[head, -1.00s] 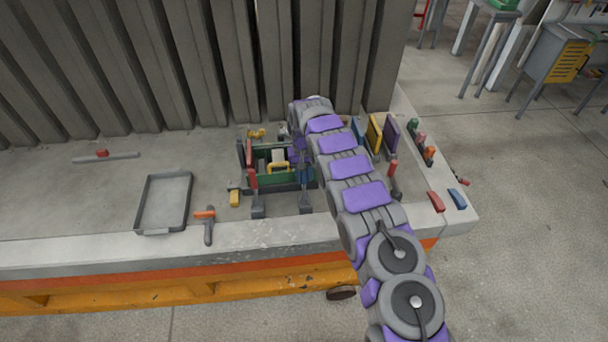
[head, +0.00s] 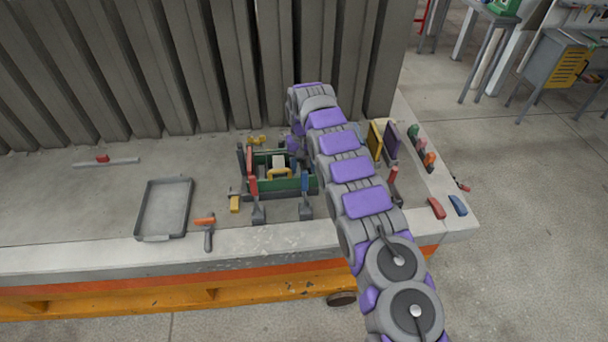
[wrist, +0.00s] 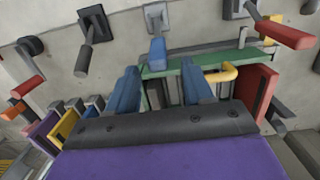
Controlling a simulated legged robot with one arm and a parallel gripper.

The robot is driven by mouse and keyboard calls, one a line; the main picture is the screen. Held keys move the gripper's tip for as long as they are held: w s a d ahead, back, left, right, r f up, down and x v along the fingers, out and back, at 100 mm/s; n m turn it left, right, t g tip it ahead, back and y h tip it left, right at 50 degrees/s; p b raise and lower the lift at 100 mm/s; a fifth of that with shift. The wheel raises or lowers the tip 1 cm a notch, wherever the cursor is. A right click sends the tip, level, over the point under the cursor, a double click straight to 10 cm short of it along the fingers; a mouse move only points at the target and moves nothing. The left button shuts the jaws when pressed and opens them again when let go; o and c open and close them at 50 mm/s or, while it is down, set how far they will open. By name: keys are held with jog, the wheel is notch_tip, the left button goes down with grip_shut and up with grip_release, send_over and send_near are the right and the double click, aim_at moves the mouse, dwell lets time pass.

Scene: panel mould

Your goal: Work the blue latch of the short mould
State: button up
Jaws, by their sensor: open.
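The short mould (head: 285,186) is a green-walled box on the bench, with a yellow handle inside; it also shows in the wrist view (wrist: 232,60). The blue latch (head: 305,183) stands at its front right on a grey base. In the wrist view the blue latch (wrist: 157,50) shows beyond and between my fingertips, at the mould's green edge, and the fingers appear apart from it. My gripper (wrist: 160,80) is open and empty, with two blue fingers spread over the mould. In the head view my gripper (head: 297,150) is partly hidden behind my arm.
A red latch (head: 252,186) stands left of the blue one. A dark-handled latch (wrist: 84,58) is on the blue latch's other side. Upright coloured panels (head: 376,140) stand right. A ribbed wall is behind.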

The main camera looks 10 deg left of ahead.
notch_tip(320, 180, up, 10)
jog(key=w+p, duration=0.1)
jog(key=p, duration=0.9)
jog(key=shift+a, duration=0.35)
jog(key=shift+w, duration=0.15)
